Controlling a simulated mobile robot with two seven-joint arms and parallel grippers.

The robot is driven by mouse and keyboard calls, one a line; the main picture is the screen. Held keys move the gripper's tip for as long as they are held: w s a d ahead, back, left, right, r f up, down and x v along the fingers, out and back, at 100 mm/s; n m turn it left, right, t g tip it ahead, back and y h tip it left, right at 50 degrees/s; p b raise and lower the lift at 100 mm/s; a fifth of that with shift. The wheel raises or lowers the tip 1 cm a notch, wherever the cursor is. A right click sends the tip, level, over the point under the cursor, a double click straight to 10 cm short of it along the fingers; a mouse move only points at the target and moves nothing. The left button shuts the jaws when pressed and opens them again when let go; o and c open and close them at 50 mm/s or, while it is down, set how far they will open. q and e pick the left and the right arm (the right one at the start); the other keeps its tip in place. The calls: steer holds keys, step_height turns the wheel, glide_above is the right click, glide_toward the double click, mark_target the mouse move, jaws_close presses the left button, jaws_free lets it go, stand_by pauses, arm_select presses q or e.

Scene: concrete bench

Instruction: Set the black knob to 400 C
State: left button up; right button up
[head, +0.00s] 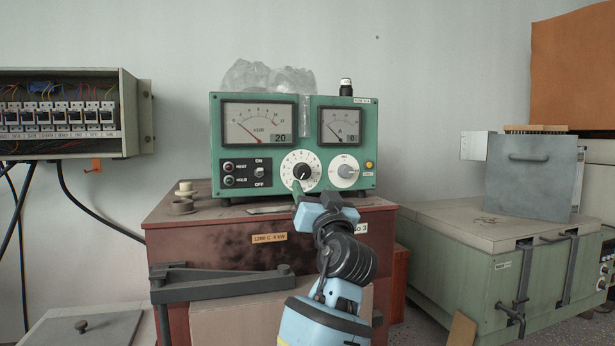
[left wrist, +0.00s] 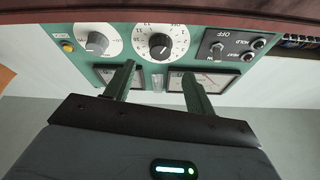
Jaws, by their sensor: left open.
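The black knob (head: 302,172) sits in the middle of a white numbered dial on the front of a green control box (head: 309,104). It also shows in the upside-down left wrist view (left wrist: 159,46). Its exact setting is too small to read. My left gripper (head: 312,193) is open and empty, just below and in front of the dial. In the left wrist view its two fingers (left wrist: 158,70) point at the panel, spread to either side of the knob's line and apart from it. My right gripper is not in view.
A grey knob (head: 345,171) on a second white dial sits right of the black one. ON/OFF switch (head: 259,172) is to its left. The left meter's display (head: 281,138) reads 20. The box stands on a red-brown furnace (head: 210,240) with a dark handle bar (head: 222,285) in front.

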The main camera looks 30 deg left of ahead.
mark_target(304, 172)
arm_select(q)
steer(key=x, duration=0.5)
steer(key=shift+r+p, duration=0.15)
steer(key=shift+p, duration=0.2)
steer(key=shift+x, duration=0.9)
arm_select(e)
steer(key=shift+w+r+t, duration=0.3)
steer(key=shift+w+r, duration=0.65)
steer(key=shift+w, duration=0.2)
arm_select(q)
steer(key=c, duration=1)
